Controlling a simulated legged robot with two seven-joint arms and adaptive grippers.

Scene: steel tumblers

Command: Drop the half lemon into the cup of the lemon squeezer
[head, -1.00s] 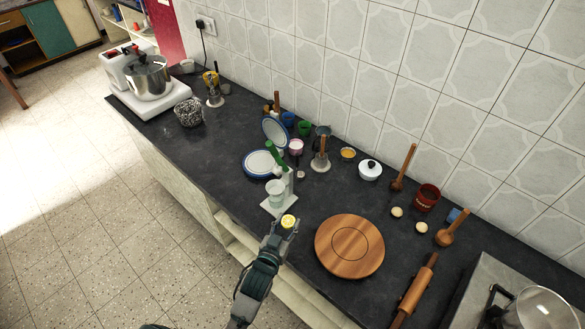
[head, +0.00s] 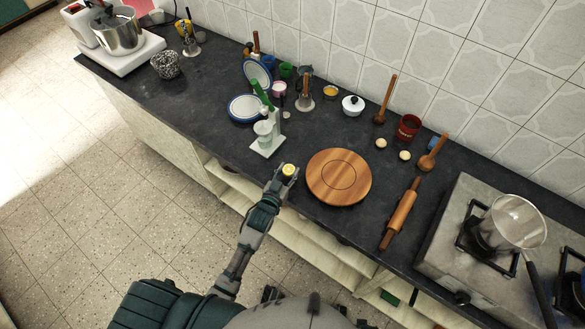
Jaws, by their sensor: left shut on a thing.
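The half lemon (head: 288,169) shows its yellow cut face upward. My left gripper (head: 284,175) is shut on it, at the counter's front edge. The lemon squeezer (head: 268,148) is a pale stand with a raised green lever (head: 261,95). Its pale cup (head: 264,129) is up and to the left of the lemon in the head view, and the lemon is apart from it. The inside of the cup is too small to make out. My right gripper is not in view.
A round wooden board (head: 339,188) lies right of the left gripper, with a rolling pin (head: 400,216) beyond it. A blue-rimmed plate (head: 244,108) is behind the squeezer. A stove with a pan (head: 516,221) is at right. The dark counter (head: 195,108) is clear left of the plate.

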